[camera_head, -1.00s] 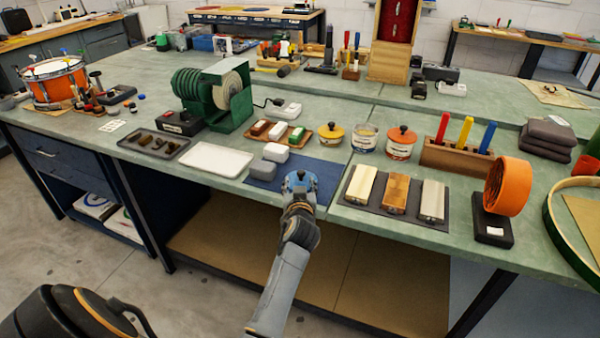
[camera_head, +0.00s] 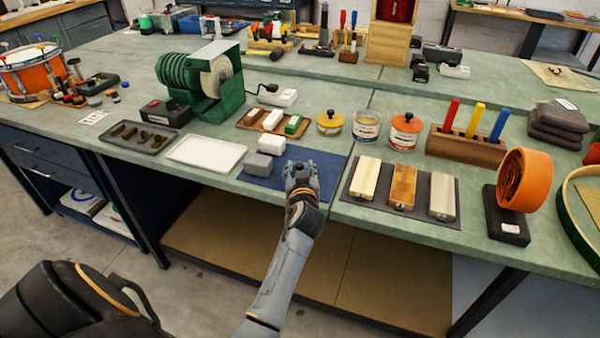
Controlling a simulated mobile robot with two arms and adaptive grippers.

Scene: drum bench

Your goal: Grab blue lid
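I cannot make out a blue lid clearly in this view; one may be hidden by my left gripper. My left gripper (camera_head: 301,168) is over the right part of a dark blue mat (camera_head: 328,164) at the bench's front edge. Its fingers point away from me, and I cannot tell whether they hold anything. Behind it stand a yellow-lidded tin (camera_head: 329,122), a jar with a pale top and blue-marked label (camera_head: 367,126), and a jar with an orange lid (camera_head: 405,132). My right gripper is not in view.
Two small blocks, one white (camera_head: 272,144) and one grey (camera_head: 259,164), sit on the mat's left side. A white tray (camera_head: 206,153) lies left of it. A dark board with three wooden blocks (camera_head: 403,187) lies right. A green machine (camera_head: 205,85) stands behind.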

